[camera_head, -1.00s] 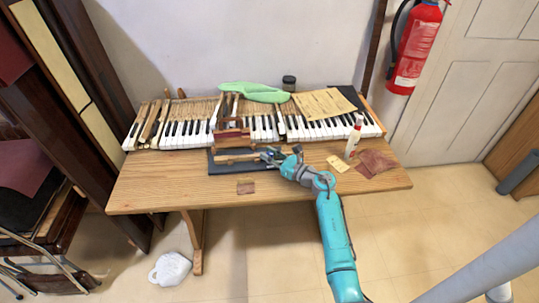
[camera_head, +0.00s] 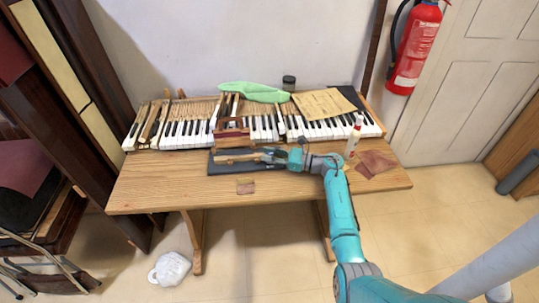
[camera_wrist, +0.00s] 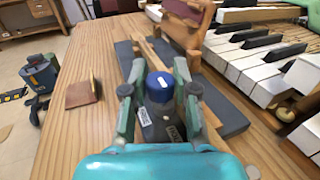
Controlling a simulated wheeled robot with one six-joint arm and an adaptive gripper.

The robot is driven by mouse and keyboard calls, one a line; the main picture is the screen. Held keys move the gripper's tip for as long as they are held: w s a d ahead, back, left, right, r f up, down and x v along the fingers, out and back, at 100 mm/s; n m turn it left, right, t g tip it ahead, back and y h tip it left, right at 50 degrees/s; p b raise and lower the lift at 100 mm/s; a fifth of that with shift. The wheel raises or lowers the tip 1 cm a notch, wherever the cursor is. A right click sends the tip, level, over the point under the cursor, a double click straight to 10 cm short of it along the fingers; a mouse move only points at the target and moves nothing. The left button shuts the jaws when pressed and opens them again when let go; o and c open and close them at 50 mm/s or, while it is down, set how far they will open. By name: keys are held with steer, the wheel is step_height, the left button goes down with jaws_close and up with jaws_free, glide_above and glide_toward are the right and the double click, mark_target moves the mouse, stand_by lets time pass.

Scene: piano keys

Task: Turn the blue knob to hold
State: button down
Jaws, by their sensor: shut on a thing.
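The blue knob (camera_wrist: 160,84) shows in the wrist view as a round blue cap with a small white mark, on a dark grey body with white labels. My gripper (camera_wrist: 157,100) is shut on the knob, with a finger on each side of it. In the head view my gripper (camera_head: 272,155) is low over the dark mat on the table; the knob itself is too small to make out there. A wooden piano key (camera_wrist: 146,50) lies on the dark mat (camera_wrist: 225,108) beyond the knob.
The wooden table (camera_head: 150,190) carries a row of piano keys (camera_head: 180,133) along its back. A white bottle (camera_head: 354,138) and brown leather pieces (camera_head: 375,163) lie to the right. The front left of the table is mostly clear.

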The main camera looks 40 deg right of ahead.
steer(key=c, duration=0.9)
jaws_free()
steer(key=v, duration=1.2)
